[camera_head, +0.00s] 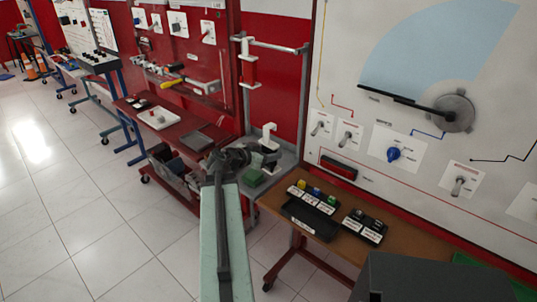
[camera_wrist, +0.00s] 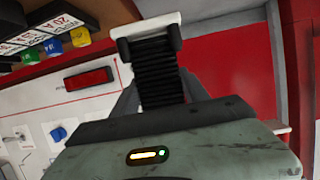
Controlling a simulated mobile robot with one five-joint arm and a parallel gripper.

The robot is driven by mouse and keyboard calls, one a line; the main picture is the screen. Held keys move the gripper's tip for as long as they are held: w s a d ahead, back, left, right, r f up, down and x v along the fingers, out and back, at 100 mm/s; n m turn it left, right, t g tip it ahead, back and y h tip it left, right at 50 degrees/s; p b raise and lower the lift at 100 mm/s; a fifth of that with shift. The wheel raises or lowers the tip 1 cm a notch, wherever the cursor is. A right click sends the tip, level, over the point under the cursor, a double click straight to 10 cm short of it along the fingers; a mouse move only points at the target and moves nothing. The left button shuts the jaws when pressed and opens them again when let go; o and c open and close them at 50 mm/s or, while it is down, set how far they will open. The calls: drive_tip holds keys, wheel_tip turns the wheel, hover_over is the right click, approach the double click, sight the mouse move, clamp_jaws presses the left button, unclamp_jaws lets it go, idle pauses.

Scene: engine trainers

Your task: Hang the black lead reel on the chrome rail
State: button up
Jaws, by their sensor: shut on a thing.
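The black lead reel (camera_wrist: 158,75) fills the upper middle of the wrist view, with black ribbed windings and a white end piece. My gripper (camera_wrist: 162,97) is shut on it, one grey finger on each side. In the head view the reel's white hook part (camera_head: 268,137) stands up just right of my gripper (camera_head: 247,156), and its black body is partly hidden by the gripper. The chrome rail (camera_head: 280,46) is higher up on the red wall, above the held reel. A white reel with a red winding (camera_head: 249,70) hangs at its left part.
The brown bench (camera_head: 400,262) with labelled trays (camera_head: 310,215) is to the right, under a large white trainer panel (camera_head: 365,60). A red bench (camera_head: 165,130) is left. White tiled floor is open at left.

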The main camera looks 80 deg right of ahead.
drive_tip(key=w+r+p, duration=0.4)
drive_tip(key=r+p, duration=0.8)
drive_tip(key=r, duration=0.1)
drive_tip(key=w+r+p, duration=0.4)
drive_tip(key=r+p, duration=0.8)
drive_tip(key=r, duration=0.1)
drive_tip(key=shift+w+d+r+n+t, duration=0.15)
drive_tip(key=shift+d+r+n+t, duration=0.2)
drive_tip(key=shift+d, duration=0.1)
drive_tip(key=d+r+b+x, duration=0.1)
drive_tip(key=r+b+x, duration=0.1)
drive_tip(key=x, duration=1.3)
drive_tip(key=shift+s+d+r, duration=0.4)
drive_tip(key=shift+r, duration=0.2)
